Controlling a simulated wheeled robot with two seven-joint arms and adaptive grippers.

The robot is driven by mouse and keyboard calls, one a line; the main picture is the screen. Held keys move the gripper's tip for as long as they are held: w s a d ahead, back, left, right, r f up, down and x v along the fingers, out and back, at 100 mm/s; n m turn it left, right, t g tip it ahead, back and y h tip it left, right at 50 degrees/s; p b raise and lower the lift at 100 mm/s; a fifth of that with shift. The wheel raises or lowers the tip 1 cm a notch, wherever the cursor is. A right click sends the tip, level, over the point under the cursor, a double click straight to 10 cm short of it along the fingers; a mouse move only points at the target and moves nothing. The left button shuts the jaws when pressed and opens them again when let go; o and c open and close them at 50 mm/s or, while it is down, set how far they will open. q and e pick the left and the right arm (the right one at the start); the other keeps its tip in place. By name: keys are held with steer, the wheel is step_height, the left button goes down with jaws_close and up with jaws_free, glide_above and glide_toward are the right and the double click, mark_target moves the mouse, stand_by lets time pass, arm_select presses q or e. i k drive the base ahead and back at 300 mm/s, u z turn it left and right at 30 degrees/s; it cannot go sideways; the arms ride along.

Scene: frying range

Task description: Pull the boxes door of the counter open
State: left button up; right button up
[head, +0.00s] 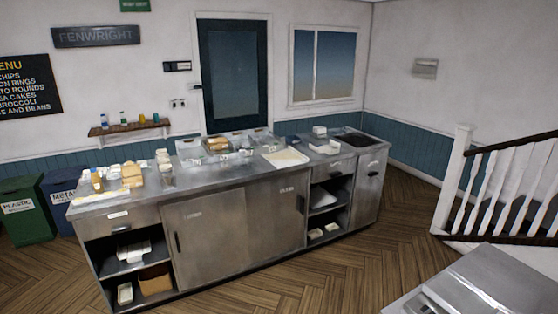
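The steel counter (150,208) stands across the middle of the room. Its front has two wide closed door panels side by side, the left panel (205,240) and the right panel (275,215). The left panel has an upright dark handle (177,242) near its left edge, and the right panel has one (301,204) near its right edge. Each carries a small label, too small to read, so I cannot tell which is the boxes door. A narrow closed front (368,188) with a handle is at the counter's right end. Neither of my grippers is in view.
Open shelves with boxes sit left (127,266) and right (328,208) of the panels. Containers and food crowd the countertop. Wooden floor (330,275) before the counter is clear. Another steel surface (490,285) is at lower right, below a stair railing (500,190). Bins (22,213) stand left.

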mark_target(274, 209)
steer(key=i, duration=3.4)
steer(key=z, duration=2.6)
steer(key=i, duration=0.3)
steer(key=u, duration=3.3)
